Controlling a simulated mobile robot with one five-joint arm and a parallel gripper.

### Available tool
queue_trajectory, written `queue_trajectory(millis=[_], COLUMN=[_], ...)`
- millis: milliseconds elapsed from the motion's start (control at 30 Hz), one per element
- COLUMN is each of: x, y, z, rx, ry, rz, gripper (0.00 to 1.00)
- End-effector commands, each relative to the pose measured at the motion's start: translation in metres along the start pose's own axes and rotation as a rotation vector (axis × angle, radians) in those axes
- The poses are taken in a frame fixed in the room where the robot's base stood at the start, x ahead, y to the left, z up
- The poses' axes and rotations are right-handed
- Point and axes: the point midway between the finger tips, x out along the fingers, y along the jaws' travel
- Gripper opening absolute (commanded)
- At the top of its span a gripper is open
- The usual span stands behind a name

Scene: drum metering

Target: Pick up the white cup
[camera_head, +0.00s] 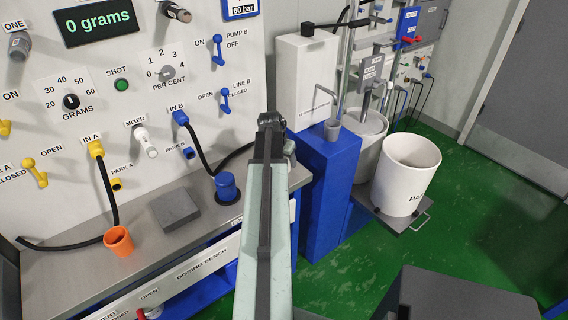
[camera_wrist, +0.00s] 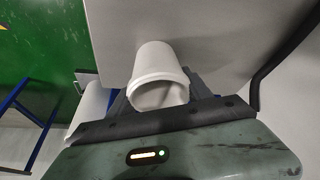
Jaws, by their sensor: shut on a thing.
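The white cup (camera_wrist: 157,66) shows in the wrist view, lying tilted with its open rim toward the camera. My gripper (camera_wrist: 158,88) is shut on it, with a dark finger on either side. In the head view my gripper (camera_head: 270,122) is at the far end of my arm, in front of the panel's right edge. I cannot make out the cup there; my arm likely hides it.
An orange cup (camera_head: 118,241), a grey block (camera_head: 175,209) and a blue cup (camera_head: 226,187) stand on the steel bench (camera_head: 75,268). A blue cabinet (camera_head: 325,180) and a large white drum (camera_head: 405,174) are to the right.

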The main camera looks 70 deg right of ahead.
Motion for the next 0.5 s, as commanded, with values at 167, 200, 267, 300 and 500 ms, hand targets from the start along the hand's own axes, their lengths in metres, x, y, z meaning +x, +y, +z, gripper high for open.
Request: queue_trajectory(millis=[167, 200, 267, 300, 500], x=[-0.004, -0.007, -0.013, -0.019, -0.057], y=[0.0, 0.0, 0.001, 0.001, 0.001], z=[-0.002, -0.003, -0.006, -0.008, -0.024], rx=[0.001, 0.001, 0.001, 0.001, 0.001], ry=[0.0, 0.0, 0.0, 0.0, 0.0], rz=[0.0, 0.0, 0.0, 0.0, 0.001], gripper=[0.18, 0.18, 0.18, 0.18, 0.18])
